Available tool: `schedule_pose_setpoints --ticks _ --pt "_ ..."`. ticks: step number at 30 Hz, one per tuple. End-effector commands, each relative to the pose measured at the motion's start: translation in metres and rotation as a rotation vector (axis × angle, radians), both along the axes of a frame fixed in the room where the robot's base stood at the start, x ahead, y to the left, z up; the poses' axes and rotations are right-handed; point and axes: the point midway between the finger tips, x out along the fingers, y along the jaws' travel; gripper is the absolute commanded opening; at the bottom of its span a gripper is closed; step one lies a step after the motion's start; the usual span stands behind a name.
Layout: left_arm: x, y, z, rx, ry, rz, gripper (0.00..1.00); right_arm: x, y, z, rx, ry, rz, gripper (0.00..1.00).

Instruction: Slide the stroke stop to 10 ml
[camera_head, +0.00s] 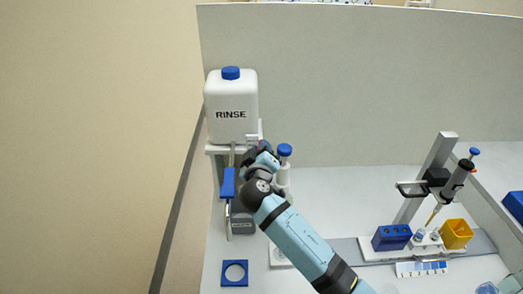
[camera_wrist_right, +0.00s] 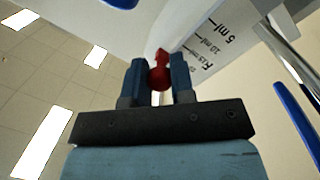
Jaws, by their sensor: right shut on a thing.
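The stroke stop (camera_wrist_right: 160,72) is a red knob with a pointed tip, in the middle of the right wrist view. My right gripper (camera_wrist_right: 158,84) is shut on it, one blue finger on each side. Just right of it is a white scale (camera_wrist_right: 208,40) with black marks for 5 ml, 10 ml and 15 ml. I cannot tell exactly which mark the stop stands at. In the head view my right gripper (camera_head: 262,150) is beside the stand under the rinse bottle, and my arm hides most of the stop and scale. My left gripper is not in view.
A white RINSE bottle (camera_head: 231,100) with a blue cap stands above the gripper. A blue-capped white part (camera_head: 285,165) is close on its right. A blue square with a hole (camera_head: 234,273) lies in front. A pipette stand, a blue rack (camera_head: 391,238) and a yellow box (camera_head: 456,234) are at right.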

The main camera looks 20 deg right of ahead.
Motion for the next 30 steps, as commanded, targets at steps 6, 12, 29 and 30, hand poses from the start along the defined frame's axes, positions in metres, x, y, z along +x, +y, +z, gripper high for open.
schedule_pose_setpoints --ticks 6,12,29,30 --pt "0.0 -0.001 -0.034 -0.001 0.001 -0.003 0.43 0.0 0.0 -0.037 -0.002 0.001 0.001 0.0" --pt "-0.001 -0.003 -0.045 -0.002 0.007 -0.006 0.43 0.0 0.0 -0.046 -0.001 0.001 -0.001 0.0" --pt "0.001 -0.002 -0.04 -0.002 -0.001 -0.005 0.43 0.0 0.0 -0.044 -0.001 0.001 -0.001 0.48" --pt "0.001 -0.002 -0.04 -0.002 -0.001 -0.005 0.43 0.0 0.0 -0.044 -0.001 0.001 -0.001 0.48"
